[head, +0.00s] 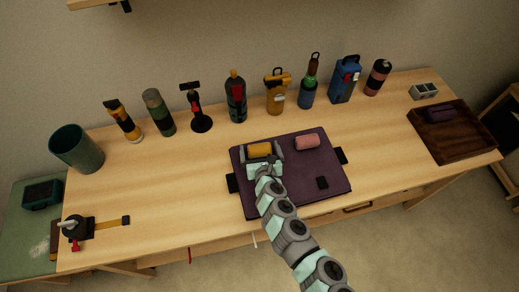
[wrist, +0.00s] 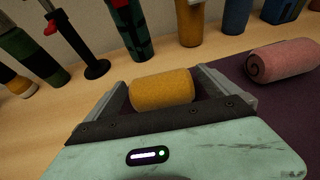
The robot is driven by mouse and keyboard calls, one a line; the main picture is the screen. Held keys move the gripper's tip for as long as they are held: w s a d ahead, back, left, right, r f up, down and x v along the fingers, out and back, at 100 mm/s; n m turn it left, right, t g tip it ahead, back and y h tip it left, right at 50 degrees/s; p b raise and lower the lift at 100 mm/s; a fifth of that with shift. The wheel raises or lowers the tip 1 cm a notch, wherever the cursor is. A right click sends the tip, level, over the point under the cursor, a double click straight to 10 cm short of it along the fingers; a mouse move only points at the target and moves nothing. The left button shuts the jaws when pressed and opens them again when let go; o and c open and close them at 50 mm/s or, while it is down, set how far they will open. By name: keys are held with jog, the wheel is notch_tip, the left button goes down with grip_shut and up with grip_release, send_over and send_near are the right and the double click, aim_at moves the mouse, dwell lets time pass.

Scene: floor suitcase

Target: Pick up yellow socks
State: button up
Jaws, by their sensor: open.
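The yellow socks (head: 259,149) are a short rolled bundle lying on the dark purple mat-like case (head: 309,180), near its back left. My gripper (head: 263,153) is open, with one finger on each side of the roll. In the wrist view, the yellow socks (wrist: 162,90) sit between the two grey fingers of my gripper (wrist: 165,90). A gap shows on the roll's right side; contact on the left side is unclear. The underside of the roll is hidden behind the gripper's front edge.
A pink roll (head: 307,142) lies right of the yellow one on the case. Bottles and tools, including a dark bottle (head: 236,97), stand along the back. A brown tray (head: 466,139) is at right. The table's left middle is clear.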

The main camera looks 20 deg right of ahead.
jog(key=shift+w+f, duration=0.15)
jog(key=shift+c, duration=0.2)
jog(key=c, duration=1.3)
